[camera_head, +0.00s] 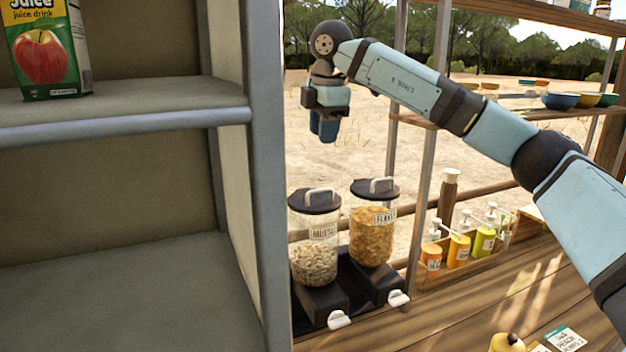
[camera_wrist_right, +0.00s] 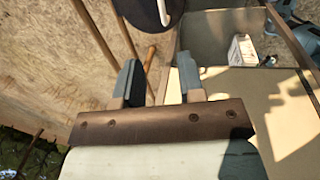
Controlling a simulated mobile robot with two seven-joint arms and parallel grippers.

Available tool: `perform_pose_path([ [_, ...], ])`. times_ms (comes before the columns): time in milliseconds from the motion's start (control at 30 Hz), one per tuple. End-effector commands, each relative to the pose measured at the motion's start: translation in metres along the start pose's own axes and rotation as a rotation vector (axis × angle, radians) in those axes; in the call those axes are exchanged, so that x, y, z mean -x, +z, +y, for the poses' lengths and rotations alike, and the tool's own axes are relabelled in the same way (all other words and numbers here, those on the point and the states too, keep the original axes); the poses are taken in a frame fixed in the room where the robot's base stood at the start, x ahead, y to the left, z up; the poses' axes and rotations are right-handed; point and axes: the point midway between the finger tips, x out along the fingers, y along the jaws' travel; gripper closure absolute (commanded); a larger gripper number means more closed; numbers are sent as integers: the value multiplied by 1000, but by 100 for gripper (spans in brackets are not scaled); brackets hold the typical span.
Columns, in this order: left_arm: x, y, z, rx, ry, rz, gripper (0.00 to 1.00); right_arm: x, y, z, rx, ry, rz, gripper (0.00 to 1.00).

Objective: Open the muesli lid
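The muesli dispenser (camera_head: 314,258) is a clear jar with a "MUESLI" label, on the counter at the lower middle of the head view. Its dark round lid (camera_head: 314,202) with a pale arched handle sits on top, closed. My right gripper (camera_head: 323,138) points down well above the lid, apart from it. In the wrist view its two fingers (camera_wrist_right: 157,72) are spread with nothing between them. A dark lid with a pale handle (camera_wrist_right: 145,12) shows at the top edge of that view; I cannot tell which dispenser it belongs to. My left gripper is out of view.
A flakes dispenser (camera_head: 371,236) with a similar closed lid (camera_head: 375,190) stands just right of the muesli. A grey shelf unit (camera_head: 266,180) rises close on the left, holding a juice carton (camera_head: 45,55). A bottle rack (camera_head: 445,278) stands to the right. The space above the lids is clear.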

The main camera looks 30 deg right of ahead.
Motion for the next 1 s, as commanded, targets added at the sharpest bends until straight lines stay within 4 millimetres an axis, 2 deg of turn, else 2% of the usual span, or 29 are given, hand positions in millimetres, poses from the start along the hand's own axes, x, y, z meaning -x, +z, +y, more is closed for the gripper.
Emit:
perform_pose_path([
  [233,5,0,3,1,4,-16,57,-46,0,0,0,-4,-1,64],
  [400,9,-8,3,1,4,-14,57,-82,1,0,0,-3,-1,64],
  [600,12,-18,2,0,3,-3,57,-114,0,0,-1,-3,0,64],
  [800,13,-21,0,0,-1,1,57,-128,0,0,0,0,0,64],
  [1000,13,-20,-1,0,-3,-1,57,-129,0,0,0,0,0,64],
])
